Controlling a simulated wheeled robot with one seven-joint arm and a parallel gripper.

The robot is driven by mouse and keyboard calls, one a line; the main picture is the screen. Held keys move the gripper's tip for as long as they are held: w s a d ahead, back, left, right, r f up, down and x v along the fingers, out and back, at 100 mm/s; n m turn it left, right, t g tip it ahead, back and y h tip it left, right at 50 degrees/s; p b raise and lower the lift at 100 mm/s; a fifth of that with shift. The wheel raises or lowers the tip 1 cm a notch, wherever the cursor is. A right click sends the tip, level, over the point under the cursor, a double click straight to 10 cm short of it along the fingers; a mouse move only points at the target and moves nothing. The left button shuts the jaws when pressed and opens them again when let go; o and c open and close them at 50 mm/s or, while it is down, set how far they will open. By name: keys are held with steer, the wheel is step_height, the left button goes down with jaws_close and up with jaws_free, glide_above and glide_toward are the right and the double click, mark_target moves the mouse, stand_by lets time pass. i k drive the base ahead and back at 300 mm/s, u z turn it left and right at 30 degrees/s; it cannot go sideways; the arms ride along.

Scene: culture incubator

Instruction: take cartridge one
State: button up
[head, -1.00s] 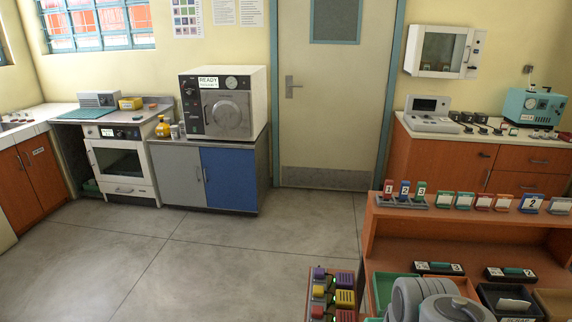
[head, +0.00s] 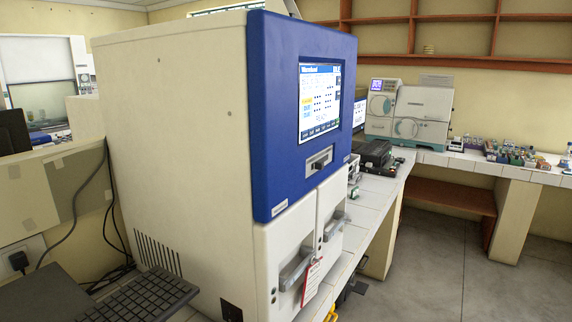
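I cannot make out any cartridge marked 1 in the current head view. My gripper is not in this view either. A large white machine with a blue front (head: 281,110) fills the middle of the picture. It has a lit screen (head: 320,100) and a small dark slot (head: 319,161) below the screen. Its two lower white doors have grey handles, and a red-and-white tag (head: 312,281) hangs at the near one.
A keyboard (head: 150,298) lies at the lower left. A tiled bench (head: 375,205) runs along the right of the machine, with a dark device (head: 374,157), a white instrument (head: 408,110) and small coloured items (head: 510,151) farther back. Grey floor (head: 435,265) is open at the lower right.

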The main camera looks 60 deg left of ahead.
mark_target(394, 166)
steer(key=u, duration=0.85)
steer(key=i, duration=6.85)
steer(key=u, duration=4.85)
